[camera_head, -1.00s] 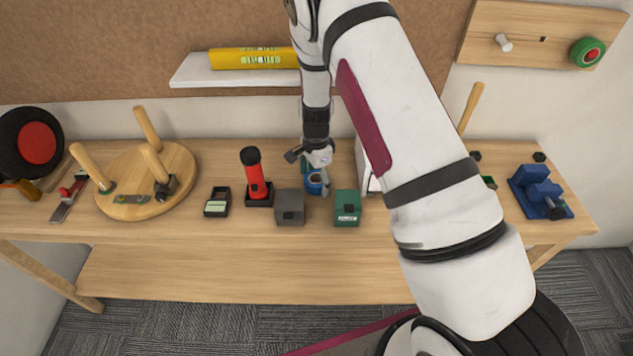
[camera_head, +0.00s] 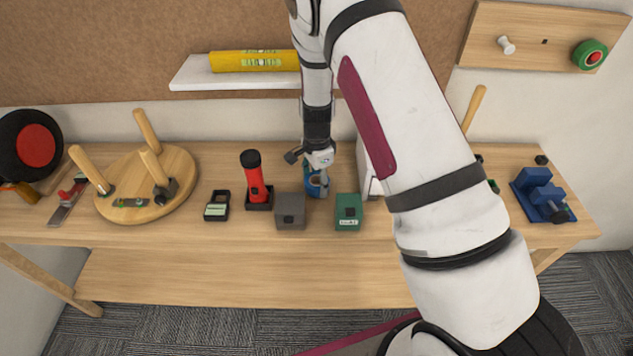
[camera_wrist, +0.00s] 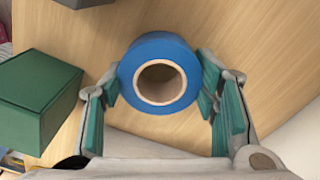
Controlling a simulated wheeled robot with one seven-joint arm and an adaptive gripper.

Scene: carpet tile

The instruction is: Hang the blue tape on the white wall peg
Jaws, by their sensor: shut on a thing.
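The blue tape (camera_wrist: 159,45) is a blue roll with a tan cardboard core. In the wrist view it sits between the two green-padded fingers of my gripper (camera_wrist: 160,95), with the pads against its left and right sides. In the head view the tape (camera_head: 313,187) shows under my gripper (camera_head: 316,172), close to the bench top; I cannot tell whether it touches the bench. The white wall peg (camera_head: 506,44) sticks out of a wooden board at the upper right, and it is empty.
A green and red roll (camera_head: 590,54) hangs on the same wooden board (camera_head: 540,20). A grey box (camera_head: 290,211) and a green box (camera_head: 348,212) stand close to the tape. A red flashlight (camera_head: 255,178) stands to the left. A shelf (camera_head: 190,73) holds a yellow level. A blue vise (camera_head: 541,193) is at right.

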